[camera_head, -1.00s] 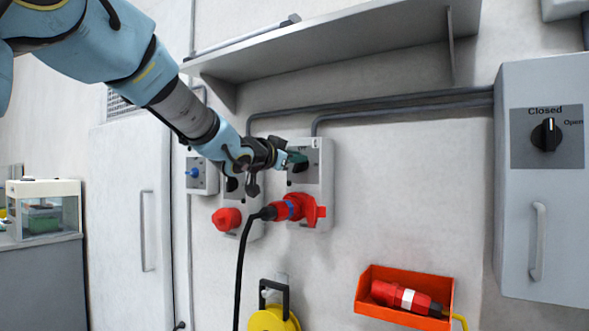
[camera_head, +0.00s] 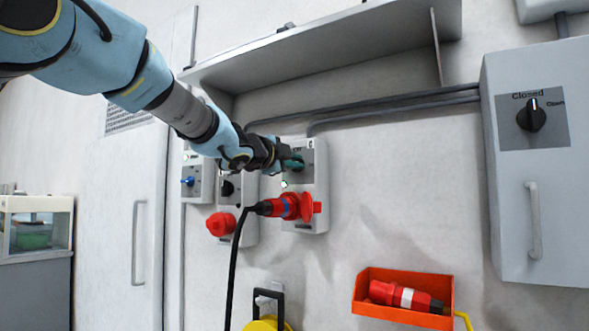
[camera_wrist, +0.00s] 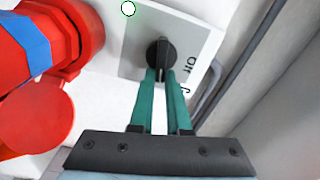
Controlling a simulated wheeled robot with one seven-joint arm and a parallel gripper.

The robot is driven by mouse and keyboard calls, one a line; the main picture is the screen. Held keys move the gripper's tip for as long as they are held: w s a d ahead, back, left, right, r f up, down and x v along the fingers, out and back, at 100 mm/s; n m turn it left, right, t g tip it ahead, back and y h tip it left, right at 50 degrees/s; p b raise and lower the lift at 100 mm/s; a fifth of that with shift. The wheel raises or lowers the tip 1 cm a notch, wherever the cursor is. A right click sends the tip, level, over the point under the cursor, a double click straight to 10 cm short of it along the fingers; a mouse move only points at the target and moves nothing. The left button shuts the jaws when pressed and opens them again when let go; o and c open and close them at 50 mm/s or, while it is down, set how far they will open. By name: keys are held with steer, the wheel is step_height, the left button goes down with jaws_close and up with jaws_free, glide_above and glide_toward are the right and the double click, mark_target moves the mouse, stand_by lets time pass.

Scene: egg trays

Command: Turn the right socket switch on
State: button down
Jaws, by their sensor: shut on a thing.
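The right socket (camera_head: 316,182) is a grey wall box with a switch above a red outlet. A red plug (camera_head: 279,207) with a black cable sits in its outlet; red plug parts also show in the wrist view (camera_wrist: 80,32). My gripper (camera_head: 293,161) is at the switch. In the wrist view its green fingers (camera_wrist: 161,74) are shut on the black switch knob (camera_wrist: 158,50), which sits on a light plate with partly hidden lettering. A small light (camera_head: 284,184) on the socket glows greenish white; it shows in the wrist view too (camera_wrist: 128,8).
A second socket (camera_head: 238,190) with a red outlet and a box with a blue knob (camera_head: 188,181) stand to the left. A shelf (camera_head: 330,50) juts out above. An orange bin (camera_head: 365,307) with a red connector is below right. A grey cabinet (camera_head: 545,210) is at far right.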

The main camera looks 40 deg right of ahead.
steer(key=shift+f+m+b, duration=0.25)
steer(key=shift+m+b, duration=0.4)
steer(key=shift+m, duration=0.55)
steer(key=c, duration=0.9)
jaws_free()
steer(key=b+v, duration=0.1)
steer(key=v, duration=0.9)
steer(key=shift+s+a, duration=0.1)
steer(key=shift+a, duration=0.25)
